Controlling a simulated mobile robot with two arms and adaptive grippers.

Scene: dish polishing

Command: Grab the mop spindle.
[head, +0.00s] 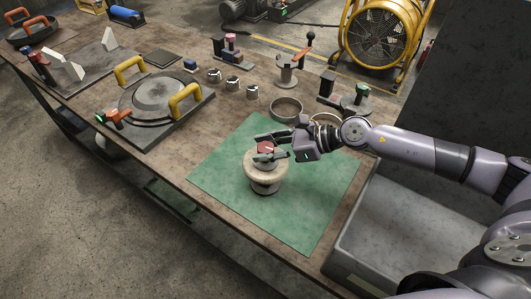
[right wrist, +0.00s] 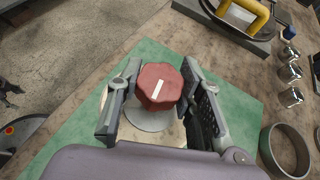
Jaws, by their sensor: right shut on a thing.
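The mop spindle (head: 266,170) is a pale, spool-shaped piece with a round red knob on top. It stands upright on the green mat (head: 325,200) in the head view. My right gripper (head: 263,147) reaches in from the right and is shut on the red knob. In the right wrist view the lobed red knob (right wrist: 158,87) with a white mark sits between the two fingers of my right gripper (right wrist: 157,92). A grey disc shows under the knob, and the lower body is mostly hidden there. My left gripper is not in view.
A grey metal ring (head: 286,108) lies behind the mat. Several small metal cups (head: 232,85) stand farther back. A round plate with yellow handles (head: 150,100) is to the left. A grey bin (head: 345,262) adjoins the table at the right. The mat around the spindle is clear.

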